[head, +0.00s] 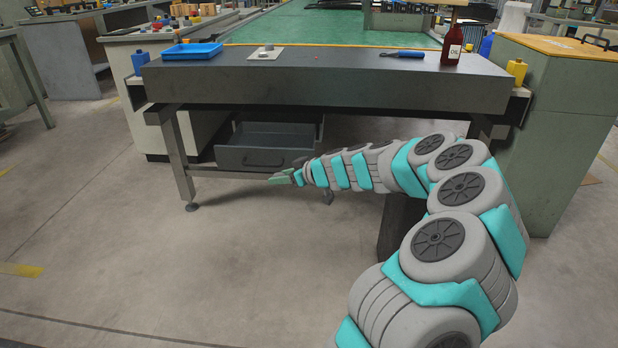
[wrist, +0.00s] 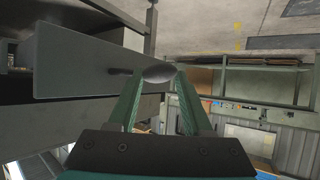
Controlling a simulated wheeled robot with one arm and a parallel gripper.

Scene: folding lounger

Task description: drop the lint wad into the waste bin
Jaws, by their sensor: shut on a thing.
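My gripper (head: 281,179) is low in front of the bench, near the open drawer; it also shows in the wrist view (wrist: 158,78). Its green fingers are shut on a small, dark grey, rounded thing between the tips, which looks like the lint wad (wrist: 157,73). In the head view the wad cannot be made out. A dark box (head: 398,230) stands on the floor under the right part of the bench, partly hidden behind my arm. It may be the waste bin, but its opening is not visible.
A grey drawer (head: 263,158) hangs open under the workbench (head: 330,85); its front fills the left of the wrist view (wrist: 75,60). On the bench are a blue tray (head: 192,51), pliers (head: 403,54) and an oil bottle (head: 452,44). A green cabinet (head: 560,125) stands right. Floor at left is clear.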

